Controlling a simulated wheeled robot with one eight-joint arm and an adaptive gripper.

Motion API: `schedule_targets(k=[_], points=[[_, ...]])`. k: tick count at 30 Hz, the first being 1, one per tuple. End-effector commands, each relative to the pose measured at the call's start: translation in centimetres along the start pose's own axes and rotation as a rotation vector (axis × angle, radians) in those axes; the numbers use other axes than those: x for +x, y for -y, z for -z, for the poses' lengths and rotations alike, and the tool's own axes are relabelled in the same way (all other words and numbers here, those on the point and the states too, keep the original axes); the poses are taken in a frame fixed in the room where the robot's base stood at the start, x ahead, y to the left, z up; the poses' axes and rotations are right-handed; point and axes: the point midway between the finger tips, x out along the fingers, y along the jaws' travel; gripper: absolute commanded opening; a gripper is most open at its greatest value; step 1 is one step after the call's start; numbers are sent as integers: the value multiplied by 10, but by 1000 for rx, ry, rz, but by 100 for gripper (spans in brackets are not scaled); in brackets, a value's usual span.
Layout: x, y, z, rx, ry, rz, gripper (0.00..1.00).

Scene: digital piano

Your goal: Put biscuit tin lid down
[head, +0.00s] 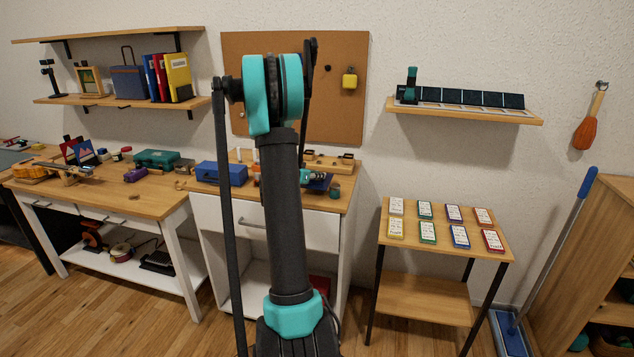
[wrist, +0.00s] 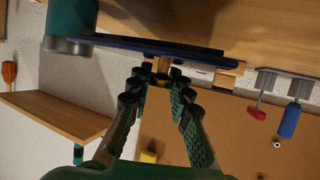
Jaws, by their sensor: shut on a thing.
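The biscuit tin lid is a flat dark blue piece with a small brass knob; it shows in the wrist view (wrist: 200,49) and, small and partly hidden, in the head view (head: 319,185). My gripper (wrist: 162,77) is shut on the knob, fingers on both sides of it. In the head view my gripper (head: 306,177) is low over the right part of the white cabinet's top, mostly behind my arm. The lid is close to the wooden top; I cannot tell whether it touches. I cannot make out the tin itself.
A green cylinder (wrist: 68,22) with a grey rim is close beside the lid; a small green pot (head: 335,190) shows there in the head view. A blue box (head: 221,173) is left on the cabinet top. A wooden rack (head: 330,162) stands at the back, below the corkboard (head: 345,110).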

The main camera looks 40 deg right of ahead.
Motion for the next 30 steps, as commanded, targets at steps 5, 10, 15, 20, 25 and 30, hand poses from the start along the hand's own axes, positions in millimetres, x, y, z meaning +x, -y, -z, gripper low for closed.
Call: schedule_targets(k=[5,10,15,20,25,30], points=[[-15,0,36,0,0,0,0],[-34,0,80,0,0,0,0],[-49,0,117,0,0,0,0],[-58,0,141,0,0,0,0],[-64,0,154,0,0,0,0],[-65,0,157,0,0,0,0]])
